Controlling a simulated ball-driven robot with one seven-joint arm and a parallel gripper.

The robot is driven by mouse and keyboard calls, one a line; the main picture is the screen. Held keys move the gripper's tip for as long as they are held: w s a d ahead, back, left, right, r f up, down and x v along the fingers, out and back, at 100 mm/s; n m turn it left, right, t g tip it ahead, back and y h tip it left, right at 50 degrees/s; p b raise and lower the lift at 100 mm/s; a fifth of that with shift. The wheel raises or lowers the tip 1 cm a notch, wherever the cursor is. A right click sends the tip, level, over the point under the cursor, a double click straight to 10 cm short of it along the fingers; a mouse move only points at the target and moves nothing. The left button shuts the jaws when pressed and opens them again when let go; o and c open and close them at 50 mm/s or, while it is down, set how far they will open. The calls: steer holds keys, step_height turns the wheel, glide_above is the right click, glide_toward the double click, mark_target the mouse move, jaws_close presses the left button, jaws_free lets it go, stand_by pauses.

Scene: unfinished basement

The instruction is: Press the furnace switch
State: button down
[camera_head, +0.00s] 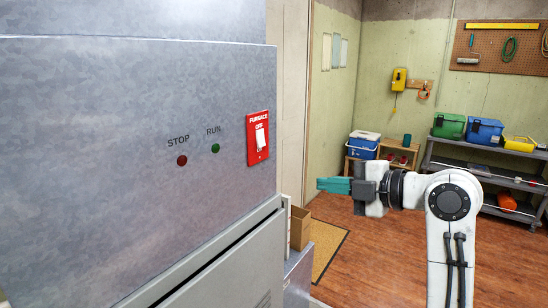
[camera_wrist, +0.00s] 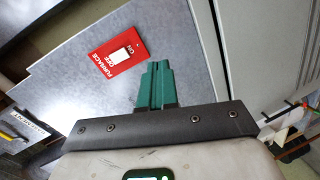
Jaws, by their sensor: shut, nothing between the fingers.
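The furnace switch (camera_head: 251,148) is a red plate marked FURNACE, OFF and ON, on the grey metal furnace panel (camera_head: 110,120) in the head view. Its white toggle (camera_head: 261,138) sits in the middle; I cannot tell which way it is set. My gripper (camera_head: 319,185) has teal fingers, shut and empty, pointing left, to the right of and lower than the switch in the picture. In the wrist view the fingertips (camera_wrist: 158,67) are together, apart from the switch plate (camera_wrist: 103,67), which lies up and left of them.
A red STOP light (camera_head: 182,160) and a green RUN light (camera_head: 215,148) are left of the switch. A cardboard box (camera_head: 300,228) stands low beside the furnace.

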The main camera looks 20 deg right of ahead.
mark_target(263, 146)
step_height(263, 146, up, 7)
steer(key=n+y, duration=0.1)
steer(key=n, duration=0.2)
steer(key=shift+d+t, duration=0.15)
steer(key=shift+t, duration=0.15)
steer(key=shift+w+f, duration=0.1)
steer(key=shift+w, duration=0.05)
steer(key=p+x, duration=0.5)
steer(key=x, duration=0.8)
steer(key=shift+w+a, duration=0.35)
steer(key=shift+f+b, duration=0.2)
steer(key=shift+b, duration=0.1)
